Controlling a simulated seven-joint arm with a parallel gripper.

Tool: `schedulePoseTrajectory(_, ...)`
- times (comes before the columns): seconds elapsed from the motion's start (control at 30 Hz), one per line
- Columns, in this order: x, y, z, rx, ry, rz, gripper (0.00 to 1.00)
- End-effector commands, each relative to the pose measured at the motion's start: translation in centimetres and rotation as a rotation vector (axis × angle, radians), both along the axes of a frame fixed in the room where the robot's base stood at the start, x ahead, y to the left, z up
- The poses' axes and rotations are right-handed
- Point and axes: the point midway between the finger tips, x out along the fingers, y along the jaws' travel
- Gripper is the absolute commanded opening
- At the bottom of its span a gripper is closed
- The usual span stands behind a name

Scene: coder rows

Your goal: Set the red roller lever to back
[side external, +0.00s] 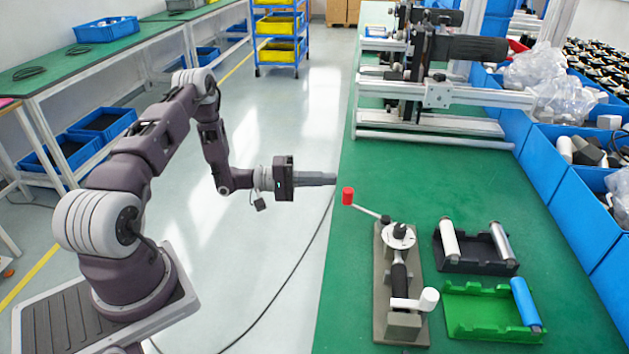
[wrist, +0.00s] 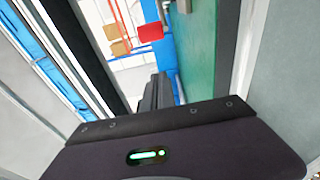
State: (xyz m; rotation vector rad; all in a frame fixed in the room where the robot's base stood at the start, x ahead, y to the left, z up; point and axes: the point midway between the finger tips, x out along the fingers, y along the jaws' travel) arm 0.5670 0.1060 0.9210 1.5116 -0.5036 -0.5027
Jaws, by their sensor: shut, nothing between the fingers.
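The red roller (side external: 348,196) sits at the end of a thin lever (side external: 368,211). The lever runs up and left from a white round hub (side external: 398,235) on a grey base plate (side external: 382,315) on the green table. A second handle with a white roller (side external: 428,299) is at the near end of this device. My gripper (side external: 334,179) is shut and empty, held level at the table's left edge, a little above and left of the red roller in the picture and apart from it. Its dark fingers (wrist: 156,92) show in the wrist view, where I cannot make out the lever.
A black tray (side external: 478,265) and a green tray (side external: 490,312), both with rollers, stand right of the device. A metal rail fixture (side external: 435,128) crosses the table's far part. Blue bins (side external: 570,190) line the right edge. Green table (side external: 400,180) beyond the device is clear.

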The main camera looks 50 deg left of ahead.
Motion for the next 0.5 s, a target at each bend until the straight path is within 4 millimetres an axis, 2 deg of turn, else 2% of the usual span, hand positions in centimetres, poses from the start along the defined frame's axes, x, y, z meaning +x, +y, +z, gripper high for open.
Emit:
schedulePoseTrajectory(0.2, 3.8, -2.9, 0.0, 0.0, -0.001, -0.003, 0.0)
schedulePoseTrajectory(0.33, 1.8, -4.0, 0.0, -0.003, 0.003, 0.0, 0.0)
schedulePoseTrajectory(0.5, 0.6, -4.8, 0.0, 0.0, 0.001, 0.0, 0.0)
